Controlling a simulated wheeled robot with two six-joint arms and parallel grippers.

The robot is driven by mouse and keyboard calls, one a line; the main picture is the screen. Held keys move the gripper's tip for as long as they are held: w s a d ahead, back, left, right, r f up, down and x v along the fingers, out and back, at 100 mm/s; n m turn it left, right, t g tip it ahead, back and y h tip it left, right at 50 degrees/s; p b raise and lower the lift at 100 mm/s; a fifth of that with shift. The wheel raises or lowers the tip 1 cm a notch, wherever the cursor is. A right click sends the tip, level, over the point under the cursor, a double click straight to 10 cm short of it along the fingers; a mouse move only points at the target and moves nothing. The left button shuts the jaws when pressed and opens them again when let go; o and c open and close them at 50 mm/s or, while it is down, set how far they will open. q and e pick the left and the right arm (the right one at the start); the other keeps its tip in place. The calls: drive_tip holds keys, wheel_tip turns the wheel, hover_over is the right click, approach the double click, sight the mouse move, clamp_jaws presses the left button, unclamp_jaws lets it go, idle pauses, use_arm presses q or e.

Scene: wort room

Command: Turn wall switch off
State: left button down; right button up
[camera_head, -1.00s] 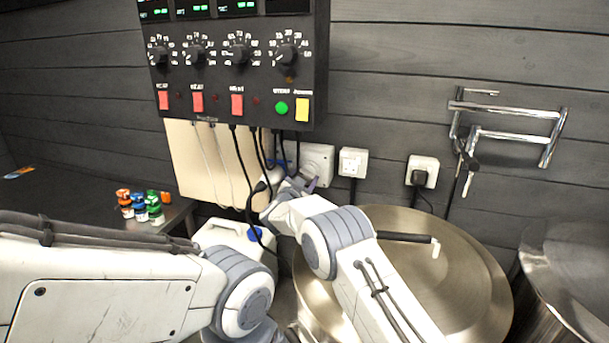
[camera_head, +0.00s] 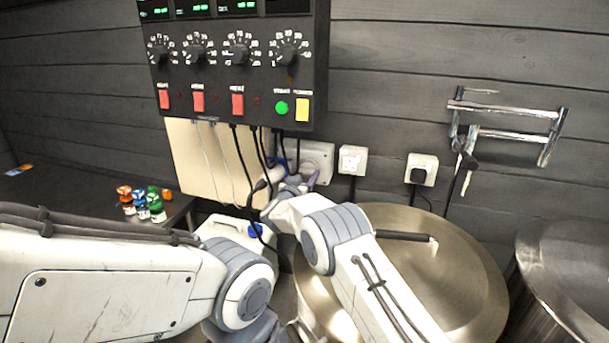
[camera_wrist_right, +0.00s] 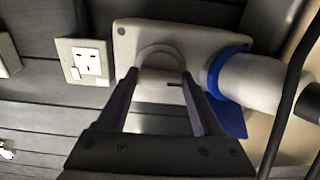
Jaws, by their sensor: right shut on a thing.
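The wall switch (camera_head: 319,156) is a pale square box with a round front, on the dark plank wall below the control panel. In the right wrist view the same switch (camera_wrist_right: 158,35) fills the upper middle, with a blue-collared plug (camera_wrist_right: 245,78) beside it. My right gripper (camera_wrist_right: 158,78) has its two dark purple fingers at either side of the round middle of the switch and is shut on it. The part between the fingertips is hard to make out. In the head view this gripper (camera_head: 304,181) is partly hidden by its own wrist. My left arm shows, its gripper does not.
A control panel (camera_head: 222,75) with knobs and red buttons hangs above, its cables dropping close to my right wrist. Sockets (camera_head: 352,160) sit right of the switch. A lidded steel pot (camera_head: 455,270) stands below, a white canister (camera_head: 222,232) left. Small bottles (camera_head: 141,203) stand on the side table.

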drive_tip(key=shift+f, duration=0.1)
drive_tip(key=o, duration=1.4)
drive_tip(key=shift+c, duration=0.2)
drive_tip(key=b+v, duration=0.3)
drive_tip(key=v, duration=0.7)
drive_tip(key=shift+s, duration=0.25)
drive_tip(key=shift+a, duration=0.1)
